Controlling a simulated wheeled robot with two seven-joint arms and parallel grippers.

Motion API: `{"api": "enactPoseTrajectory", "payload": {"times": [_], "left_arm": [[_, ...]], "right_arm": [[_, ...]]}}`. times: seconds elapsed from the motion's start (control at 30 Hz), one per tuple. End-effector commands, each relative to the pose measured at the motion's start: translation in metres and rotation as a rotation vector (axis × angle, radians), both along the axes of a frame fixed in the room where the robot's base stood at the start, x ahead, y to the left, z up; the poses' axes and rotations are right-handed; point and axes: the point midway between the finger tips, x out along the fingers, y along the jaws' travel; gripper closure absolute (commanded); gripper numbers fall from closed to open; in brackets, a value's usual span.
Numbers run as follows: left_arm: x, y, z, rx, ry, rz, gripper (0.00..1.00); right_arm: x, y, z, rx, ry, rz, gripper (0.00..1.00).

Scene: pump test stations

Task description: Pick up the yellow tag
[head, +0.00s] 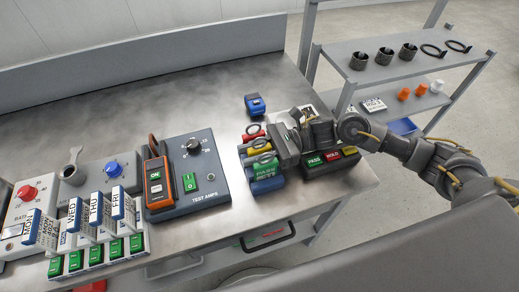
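Several coloured tags with dark rings lie in a row near the right end of the steel bench. The yellow tag (249,160) shows only as a narrow yellow part between the red tag (253,130) and the green PASS tag (266,171). A blue tag (268,185) lies at the near end. My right gripper (282,143) reaches in from the right, close over the right side of these tags. Its fingers hide part of the row, and I cannot tell whether they touch or hold a tag. My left gripper is out of view.
A box with PASS and HOLD labels (331,158) sits under my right wrist. A blue device (255,104) stands behind the tags. The TEST AMPS panel (206,183) is to their left. A grey shelf rack (400,72) stands beyond the bench's right edge.

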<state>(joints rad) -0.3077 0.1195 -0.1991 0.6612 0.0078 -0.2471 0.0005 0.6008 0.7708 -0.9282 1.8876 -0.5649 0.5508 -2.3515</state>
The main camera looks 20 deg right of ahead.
Motion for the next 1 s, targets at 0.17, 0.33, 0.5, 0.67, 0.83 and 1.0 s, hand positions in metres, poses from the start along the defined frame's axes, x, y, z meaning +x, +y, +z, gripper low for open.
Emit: {"api": "enactPoseTrajectory", "payload": {"times": [0.17,0.33,0.5,0.67,0.83,1.0], "left_arm": [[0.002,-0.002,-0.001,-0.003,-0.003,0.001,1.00],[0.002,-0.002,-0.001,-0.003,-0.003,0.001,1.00],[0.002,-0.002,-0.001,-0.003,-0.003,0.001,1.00],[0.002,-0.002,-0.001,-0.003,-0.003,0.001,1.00],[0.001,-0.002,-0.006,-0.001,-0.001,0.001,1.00],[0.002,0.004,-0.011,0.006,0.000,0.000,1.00]], "right_arm": [[0.000,0.000,-0.001,0.000,0.000,0.000,0.73],[0.000,0.000,-0.001,0.000,0.000,0.000,0.95],[0.000,0.000,0.000,0.000,-0.001,0.000,1.00],[0.000,0.000,0.001,0.000,-0.002,0.000,1.00],[0.000,-0.001,0.021,0.000,-0.006,0.000,1.00],[0.000,0.000,0.056,0.002,-0.008,0.000,1.00]]}}
